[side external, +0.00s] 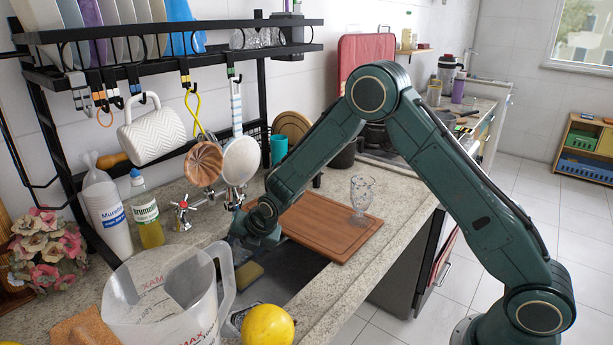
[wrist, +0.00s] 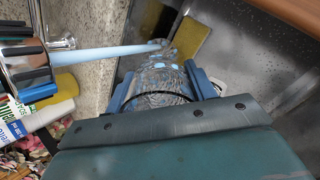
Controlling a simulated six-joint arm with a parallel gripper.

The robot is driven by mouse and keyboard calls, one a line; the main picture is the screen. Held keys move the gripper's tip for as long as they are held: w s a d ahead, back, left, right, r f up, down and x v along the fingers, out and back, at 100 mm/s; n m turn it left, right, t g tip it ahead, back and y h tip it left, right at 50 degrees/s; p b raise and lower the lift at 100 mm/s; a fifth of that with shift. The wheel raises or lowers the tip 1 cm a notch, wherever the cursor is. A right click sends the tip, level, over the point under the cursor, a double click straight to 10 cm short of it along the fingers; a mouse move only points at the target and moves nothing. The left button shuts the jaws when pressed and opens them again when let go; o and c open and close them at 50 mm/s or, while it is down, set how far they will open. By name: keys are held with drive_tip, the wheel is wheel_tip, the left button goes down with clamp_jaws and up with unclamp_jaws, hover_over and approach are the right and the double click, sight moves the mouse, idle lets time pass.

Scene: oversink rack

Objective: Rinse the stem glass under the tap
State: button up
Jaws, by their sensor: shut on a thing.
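In the wrist view my gripper (wrist: 160,82) has its blue fingers shut on a clear patterned stem glass (wrist: 163,75). The glass points away from the wrist, over the sink. A pale blue stream (wrist: 105,55) runs from the chrome tap (wrist: 28,68) at the left to the far end of the glass. Whether it enters the glass or runs along its outside, I cannot tell. In the side view my gripper (side external: 250,238) is low at the sink, near the tap (side external: 183,212).
A yellow sponge (side external: 248,273) lies in the sink, just past the glass in the wrist view (wrist: 190,45). Another clear stemmed glass (side external: 361,197) stands on the wooden board (side external: 318,228). A measuring jug (side external: 165,300) and a lemon (side external: 267,326) are in front.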

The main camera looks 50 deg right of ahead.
drive_tip(key=shift+s, duration=2.05)
drive_tip(key=shift+r, duration=0.1)
drive_tip(key=s+r, duration=0.3)
drive_tip(key=r, duration=0.9)
drive_tip(key=shift+r, duration=0.15)
idle(0.4)
idle(0.5)
